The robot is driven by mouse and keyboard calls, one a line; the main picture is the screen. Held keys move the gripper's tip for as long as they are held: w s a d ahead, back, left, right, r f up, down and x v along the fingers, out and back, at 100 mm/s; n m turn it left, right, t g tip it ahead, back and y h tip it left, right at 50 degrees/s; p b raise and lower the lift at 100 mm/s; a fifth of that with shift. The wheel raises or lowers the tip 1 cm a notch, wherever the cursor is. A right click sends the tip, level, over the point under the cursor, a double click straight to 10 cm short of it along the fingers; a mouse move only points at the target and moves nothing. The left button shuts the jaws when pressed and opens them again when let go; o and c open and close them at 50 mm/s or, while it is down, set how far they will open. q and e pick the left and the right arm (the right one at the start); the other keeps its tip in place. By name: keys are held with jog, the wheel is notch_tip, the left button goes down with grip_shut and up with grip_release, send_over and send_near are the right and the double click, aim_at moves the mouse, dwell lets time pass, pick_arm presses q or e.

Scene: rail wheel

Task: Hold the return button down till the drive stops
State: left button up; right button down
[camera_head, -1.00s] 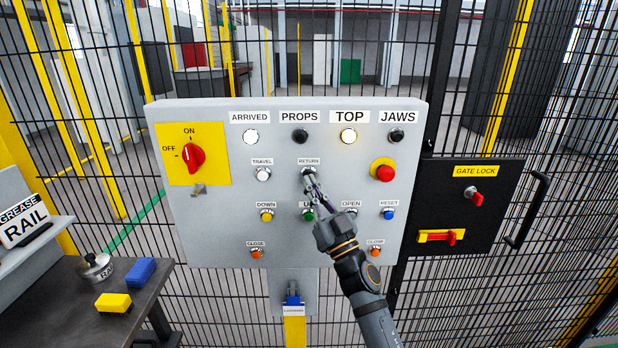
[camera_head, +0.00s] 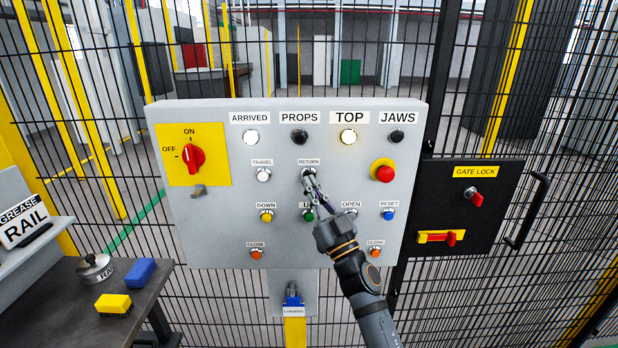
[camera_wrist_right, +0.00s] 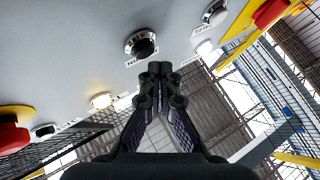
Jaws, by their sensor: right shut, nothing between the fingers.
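The grey control panel (camera_head: 225,235) stands upright in front of me. Its dark return button (camera_head: 308,171) sits under the RETURN label, and it shows as a black button in a metal ring in the right wrist view (camera_wrist_right: 141,45). My right gripper (camera_head: 309,180) is shut and empty, its fingertips (camera_wrist_right: 160,68) at the lower edge of the return button; I cannot tell whether they touch it. The ARRIVED lamp (camera_head: 250,136) and the TOP lamp (camera_head: 348,136) are lit. The PROPS lamp (camera_head: 300,136) and JAWS lamp (camera_head: 396,135) are dark. My left gripper is not in view.
The travel button (camera_head: 263,174), up button (camera_head: 307,214) and red stop button (camera_head: 384,172) are close around my right gripper. The red switch (camera_head: 193,158) points to ON. A gate lock box (camera_head: 470,210) is at right, a bench (camera_head: 60,300) at left, mesh fence behind.

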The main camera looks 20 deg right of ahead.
jog(key=shift+w+d, duration=0.1)
jog(key=shift+w, duration=0.35)
